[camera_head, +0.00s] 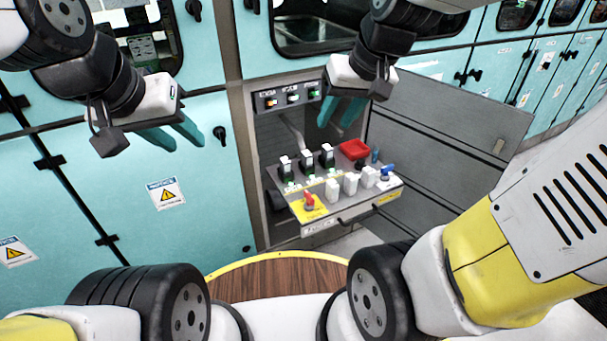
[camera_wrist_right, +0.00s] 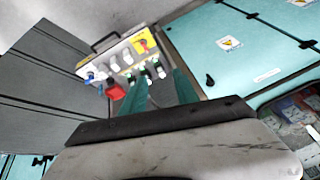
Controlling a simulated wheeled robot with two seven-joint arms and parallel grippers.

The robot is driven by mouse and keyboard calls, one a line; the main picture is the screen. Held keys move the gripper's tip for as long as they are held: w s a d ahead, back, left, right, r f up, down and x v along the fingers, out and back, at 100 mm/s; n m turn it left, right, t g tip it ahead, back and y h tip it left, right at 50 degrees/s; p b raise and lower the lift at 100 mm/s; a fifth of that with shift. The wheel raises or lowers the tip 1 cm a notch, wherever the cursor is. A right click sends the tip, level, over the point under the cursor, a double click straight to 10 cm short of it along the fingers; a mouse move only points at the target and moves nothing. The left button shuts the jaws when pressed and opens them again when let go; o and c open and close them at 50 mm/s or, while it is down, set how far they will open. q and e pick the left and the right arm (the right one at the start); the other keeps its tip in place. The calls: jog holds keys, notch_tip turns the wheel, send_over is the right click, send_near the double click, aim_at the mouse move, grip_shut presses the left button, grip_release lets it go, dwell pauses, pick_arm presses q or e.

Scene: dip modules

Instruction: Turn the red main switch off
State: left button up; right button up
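The red main switch (camera_head: 308,200) sits on a yellow plate at the front left corner of a pulled-out switch module (camera_head: 330,214). In the right wrist view the switch (camera_wrist_right: 144,44) is small, near the top. My right gripper (camera_head: 340,112) is above and behind the module, apart from the switch. Its teal fingers are spread with nothing between them; they also show in the right wrist view (camera_wrist_right: 160,92). My left gripper (camera_head: 177,137) is open and empty in front of the teal cabinet, left of and above the module.
The module also carries black switches (camera_head: 307,160), white blocks (camera_head: 350,184), a red part (camera_head: 354,149) and a blue switch (camera_head: 386,173). A front handle (camera_head: 360,214) sticks out. A grey door (camera_head: 450,125) stands open at right. An indicator panel (camera_head: 290,96) is above.

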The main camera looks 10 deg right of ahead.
jog(key=w+a+f+g, duration=0.1)
jog(key=w+f+g, duration=0.1)
jog(key=w+f, duration=0.55)
jog(key=n+g+h, duration=0.2)
jog(key=n, duration=0.1)
send_over(309, 195)
notch_tip(309, 195, down, 21)
jog(key=shift+s+r, duration=0.1)
jog(key=shift+g+h, duration=0.3)
notch_tip(309, 195, down, 9)
jog(key=shift+f, duration=0.15)
grip_shut()
